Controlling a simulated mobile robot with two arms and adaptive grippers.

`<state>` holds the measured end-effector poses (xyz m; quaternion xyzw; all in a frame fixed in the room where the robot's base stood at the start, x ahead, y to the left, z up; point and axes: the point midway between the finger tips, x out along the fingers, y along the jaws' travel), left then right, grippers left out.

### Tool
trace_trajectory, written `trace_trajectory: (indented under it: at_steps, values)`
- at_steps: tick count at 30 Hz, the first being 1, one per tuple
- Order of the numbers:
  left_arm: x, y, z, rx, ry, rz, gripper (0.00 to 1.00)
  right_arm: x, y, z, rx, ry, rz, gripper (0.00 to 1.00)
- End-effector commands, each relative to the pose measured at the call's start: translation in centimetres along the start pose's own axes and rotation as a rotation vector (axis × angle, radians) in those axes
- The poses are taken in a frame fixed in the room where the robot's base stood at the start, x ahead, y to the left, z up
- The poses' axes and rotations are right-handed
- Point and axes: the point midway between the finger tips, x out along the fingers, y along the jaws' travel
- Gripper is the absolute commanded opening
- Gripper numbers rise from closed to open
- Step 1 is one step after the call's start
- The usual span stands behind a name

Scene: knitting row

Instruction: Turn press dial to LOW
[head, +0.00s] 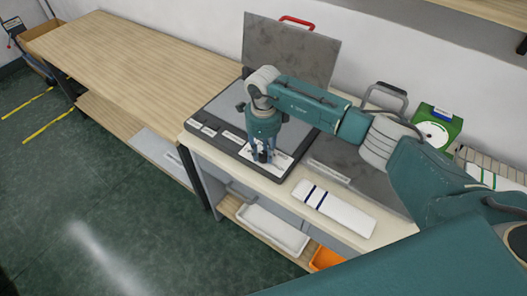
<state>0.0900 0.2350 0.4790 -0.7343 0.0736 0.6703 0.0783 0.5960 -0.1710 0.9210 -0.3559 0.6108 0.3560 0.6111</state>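The press (207,130) is a dark, low unit on the worktop, with a grey plate (290,48) with a red handle standing up behind it. My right gripper (263,154) points down over a white panel (281,161) at the press's front right corner. Its fingers stand on either side of a small dark knob, which looks like the dial (264,156). I cannot tell whether they touch it. The fingers hide much of the dial, and its setting and any LOW mark cannot be read. My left gripper is out of view.
A white folded cloth with blue stripes (334,207) lies at the front right of the worktop. A green device with a white round face (434,134) stands behind, near a grey handle (387,92). A white tray (272,230) sits below. The wooden table (125,55) at left is clear.

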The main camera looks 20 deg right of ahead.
Motion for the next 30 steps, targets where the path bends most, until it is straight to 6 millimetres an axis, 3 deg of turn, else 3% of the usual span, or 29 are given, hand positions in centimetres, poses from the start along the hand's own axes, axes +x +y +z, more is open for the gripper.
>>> trace_trajectory:
  at_steps: [1, 3, 17, 30]
  values:
    - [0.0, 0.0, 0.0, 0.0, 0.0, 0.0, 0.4, 0.0, 0.0, 0.0, 0.0, 0.0, 0.0, 0.13]
    - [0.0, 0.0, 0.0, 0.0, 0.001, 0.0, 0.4, 0.0, 0.0, 0.0, 0.0, 0.0, 0.0, 0.02]
    - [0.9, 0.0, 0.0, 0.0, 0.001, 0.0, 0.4, 0.1, -0.1, 0.0, 0.099, 0.0, -0.001, 0.02]
    - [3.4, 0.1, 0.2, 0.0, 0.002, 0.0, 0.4, 0.2, -0.1, 0.0, 0.478, -0.001, -0.002, 0.02]
